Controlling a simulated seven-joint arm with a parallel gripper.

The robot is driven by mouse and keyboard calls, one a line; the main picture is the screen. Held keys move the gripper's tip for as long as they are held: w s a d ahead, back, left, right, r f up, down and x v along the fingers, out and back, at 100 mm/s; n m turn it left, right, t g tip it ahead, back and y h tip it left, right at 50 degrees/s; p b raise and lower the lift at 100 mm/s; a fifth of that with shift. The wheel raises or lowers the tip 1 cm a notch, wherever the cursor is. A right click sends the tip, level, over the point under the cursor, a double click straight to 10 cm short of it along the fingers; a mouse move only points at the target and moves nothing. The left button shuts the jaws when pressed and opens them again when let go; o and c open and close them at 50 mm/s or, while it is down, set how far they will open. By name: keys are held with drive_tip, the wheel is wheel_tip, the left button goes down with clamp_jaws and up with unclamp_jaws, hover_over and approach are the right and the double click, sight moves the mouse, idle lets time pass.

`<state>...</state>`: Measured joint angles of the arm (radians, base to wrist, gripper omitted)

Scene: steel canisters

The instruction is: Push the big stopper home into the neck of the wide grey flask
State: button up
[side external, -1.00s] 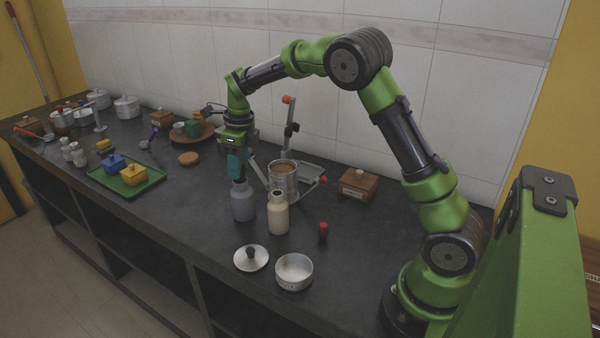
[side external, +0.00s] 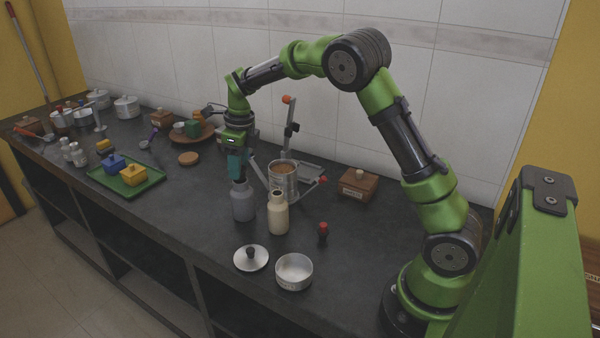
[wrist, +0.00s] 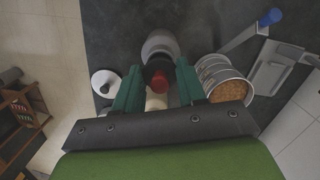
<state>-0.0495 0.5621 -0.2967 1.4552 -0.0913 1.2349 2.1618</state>
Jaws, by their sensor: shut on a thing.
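The wide grey flask (side external: 243,204) stands upright on the dark counter, left of the cream flask (side external: 278,215). It also shows in the wrist view (wrist: 159,43). My gripper (side external: 239,178) points down directly over the grey flask, shut on the big stopper. In the wrist view the stopper's red top (wrist: 159,81) and dark body lie between the green fingers. The stopper's lower end is at the flask's neck; how deep it sits cannot be told, as the fingers and stopper hide the mouth.
A smaller red-topped stopper (side external: 323,233) stands on the counter to the right. A metal can (side external: 283,182) and a stand (side external: 290,130) are close behind. A lid (side external: 251,258) and an open pot (side external: 294,271) are in front. The counter left of the flask is clear.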

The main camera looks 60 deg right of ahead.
drive_tip(key=shift+f, duration=0.95)
idle(0.4)
drive_tip(key=o, duration=1.1)
drive_tip(key=shift+o, duration=0.5)
drive_tip(key=shift+o, duration=1.2)
drive_tip(key=shift+r, duration=0.15)
drive_tip(key=shift+r, duration=2.9)
